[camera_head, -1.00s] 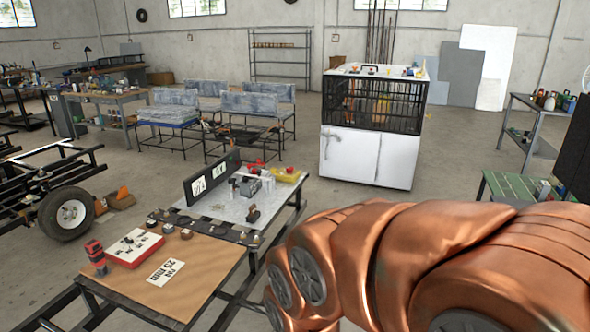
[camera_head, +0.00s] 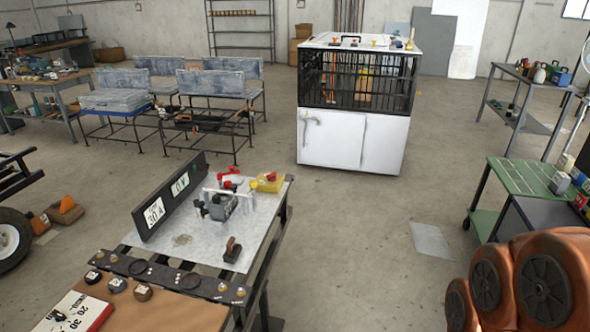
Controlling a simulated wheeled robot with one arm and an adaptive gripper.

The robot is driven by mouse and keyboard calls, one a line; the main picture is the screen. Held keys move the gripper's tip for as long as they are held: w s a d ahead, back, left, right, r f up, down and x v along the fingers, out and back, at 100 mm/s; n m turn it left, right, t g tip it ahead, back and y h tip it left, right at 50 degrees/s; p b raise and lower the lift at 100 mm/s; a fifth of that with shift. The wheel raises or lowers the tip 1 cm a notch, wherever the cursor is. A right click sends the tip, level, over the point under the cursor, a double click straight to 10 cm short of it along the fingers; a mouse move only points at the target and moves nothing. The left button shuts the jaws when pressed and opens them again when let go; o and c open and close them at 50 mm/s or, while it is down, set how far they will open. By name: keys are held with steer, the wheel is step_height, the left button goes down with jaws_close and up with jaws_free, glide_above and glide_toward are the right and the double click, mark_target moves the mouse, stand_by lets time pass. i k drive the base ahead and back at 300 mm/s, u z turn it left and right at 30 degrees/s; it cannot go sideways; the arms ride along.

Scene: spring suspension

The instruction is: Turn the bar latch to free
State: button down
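I cannot tell for sure which part is the bar latch. A white cabinet (camera_head: 345,143) with a black barred cage (camera_head: 345,80) on top stands ahead of me. A pale handle-like fitting (camera_head: 311,120) shows at the upper left of its front. On the cage's white lid (camera_head: 352,43) are a dark handle and several small orange and yellow parts, too small to make out. A nearer workbench (camera_head: 195,242) carries a grey clamp-like fixture (camera_head: 222,206) with red handles. My copper-coloured arm fills the lower right corner. My gripper is out of view.
A black upright board (camera_head: 170,205) with labels stands on the near workbench. A green-topped table (camera_head: 528,177) stands at the right, and a grey bench (camera_head: 525,110) behind it. Open floor (camera_head: 400,235) lies between the near workbench and the green table, with a flat grey sheet (camera_head: 433,243) on it.

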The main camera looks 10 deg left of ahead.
mark_target(253, 183)
steer(key=i, duration=1.2)
steer(key=u, duration=1.25)
steer(key=i, duration=0.8)
steer(key=u, duration=0.85)
